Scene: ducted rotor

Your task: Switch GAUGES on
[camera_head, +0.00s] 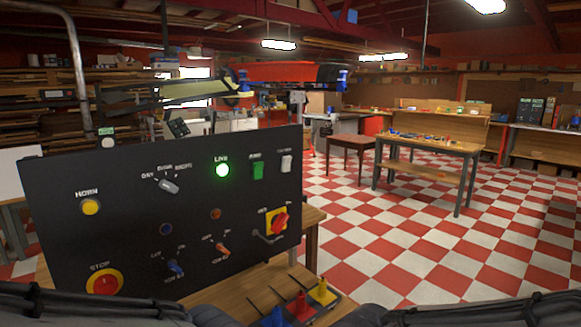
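A black control panel (125,222) stands tilted on a wooden table at the left. A green lamp (222,170) marked LIVE is lit. A grey selector knob (168,186) sits left of it. My dark arm parts show along the bottom edge, well below the switches. Neither gripper's fingertips show.
The panel also has a yellow HORN button (91,207), a red STOP button (104,284), blue (175,268) and orange (222,249) selectors, and a red rotary switch (280,221). Coloured pieces (300,306) lie in front. Open checkered floor (410,250) is at right.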

